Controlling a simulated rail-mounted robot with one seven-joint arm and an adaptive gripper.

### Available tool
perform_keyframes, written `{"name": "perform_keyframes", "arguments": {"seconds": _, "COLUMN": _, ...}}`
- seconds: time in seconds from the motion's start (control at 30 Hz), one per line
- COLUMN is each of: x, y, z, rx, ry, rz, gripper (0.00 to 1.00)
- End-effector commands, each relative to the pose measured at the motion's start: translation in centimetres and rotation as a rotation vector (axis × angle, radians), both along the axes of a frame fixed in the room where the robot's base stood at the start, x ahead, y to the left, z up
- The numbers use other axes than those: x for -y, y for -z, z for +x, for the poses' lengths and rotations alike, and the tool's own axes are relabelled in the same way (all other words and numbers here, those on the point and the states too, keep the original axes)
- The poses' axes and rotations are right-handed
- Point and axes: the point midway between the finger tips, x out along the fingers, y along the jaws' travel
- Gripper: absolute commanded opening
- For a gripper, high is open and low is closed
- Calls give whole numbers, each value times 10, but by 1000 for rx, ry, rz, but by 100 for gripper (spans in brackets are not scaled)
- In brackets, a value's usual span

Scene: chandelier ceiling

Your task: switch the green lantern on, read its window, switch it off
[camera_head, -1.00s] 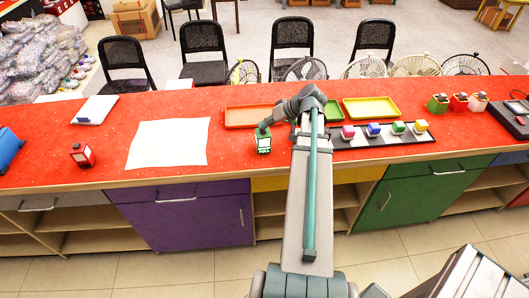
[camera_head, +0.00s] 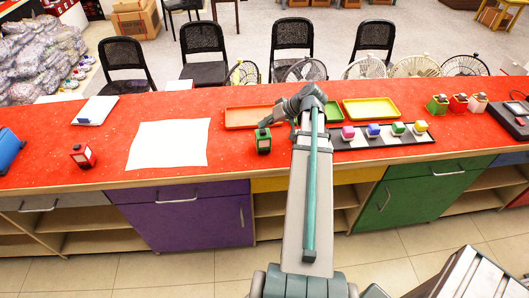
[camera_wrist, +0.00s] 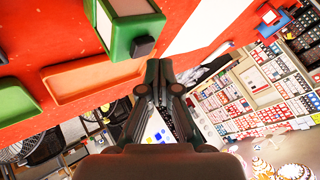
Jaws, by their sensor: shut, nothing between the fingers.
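The green lantern (camera_head: 264,143) stands on the red counter, right of the white sheet. In the wrist view the green lantern (camera_wrist: 115,38) is cut off by the top edge; it has a pale, blank-looking panel and a dark square knob (camera_wrist: 143,46) on its side. My gripper (camera_wrist: 159,66) is shut and empty, its tips just below the knob and seemingly apart from it. In the head view my gripper (camera_head: 265,124) is at the lantern's top, small and partly merged with it. No mark is readable on the window.
A red lantern (camera_head: 83,156) and a white sheet (camera_head: 168,144) lie to the left. An orange tray (camera_head: 247,117), a green tray (camera_head: 333,110) and a yellow tray (camera_head: 371,108) are behind and right. A board (camera_head: 385,140) holds several coloured blocks. Small coloured boxes (camera_head: 459,103) stand farther right.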

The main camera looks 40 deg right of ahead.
Motion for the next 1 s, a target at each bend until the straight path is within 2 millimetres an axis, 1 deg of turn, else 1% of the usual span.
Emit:
{"name": "perform_keyframes", "arguments": {"seconds": 0.23, "x": 0, "y": 0, "z": 0, "rx": 0, "ry": 0, "rz": 0, "gripper": 0}}
{"name": "perform_keyframes", "arguments": {"seconds": 0.37, "x": 0, "y": -4, "z": 0, "rx": 1, "ry": 1, "rz": 0, "gripper": 0}}
{"name": "perform_keyframes", "arguments": {"seconds": 1.0, "x": 0, "y": -58, "z": 0, "rx": 1, "ry": 0, "rz": -1, "gripper": 0}}
